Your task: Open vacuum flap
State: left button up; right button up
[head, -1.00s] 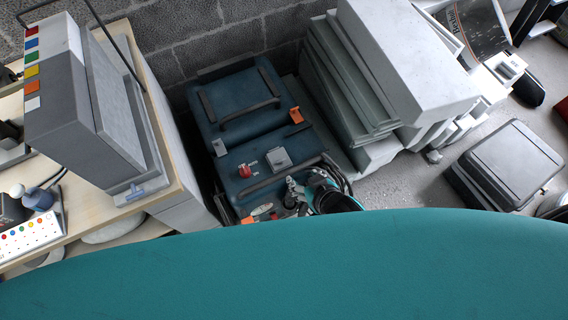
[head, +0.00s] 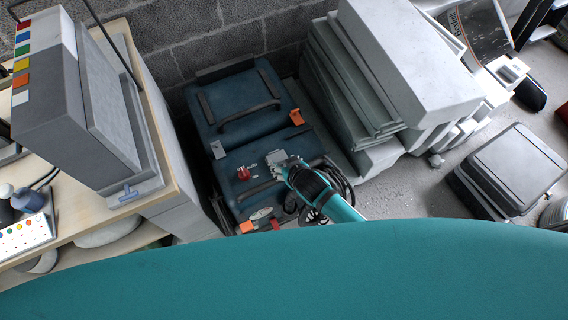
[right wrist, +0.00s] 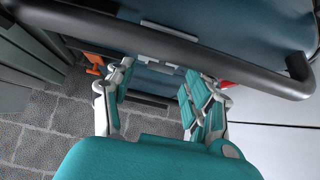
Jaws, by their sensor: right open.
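The vacuum (head: 238,158) is a dark blue box with black handles, orange latches and a red knob (head: 244,173), standing against the block wall. A small grey flap (head: 275,156) is on its top, partly covered by my right gripper. I cannot tell whether the flap is raised. My right gripper (head: 284,165) is over the top of the vacuum, at the flap's lower right. In the right wrist view the right gripper (right wrist: 157,92) is open with nothing between its fingers. The vacuum's dark handle bar (right wrist: 170,45) crosses above the fingers there. My left gripper is out of view.
Grey-white slabs (head: 395,70) lean close on the vacuum's right. A wooden bench (head: 155,170) with a grey cabinet (head: 75,95) is on the left. Black cable (head: 340,178) loops beside the vacuum. A dark case (head: 510,165) sits on the floor at the right.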

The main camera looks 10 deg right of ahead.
jog(key=shift+w+a+f, duration=0.1)
jog(key=shift+w+f, duration=0.1)
jog(key=shift+w, duration=0.05)
grip_shut()
dwell(0.3)
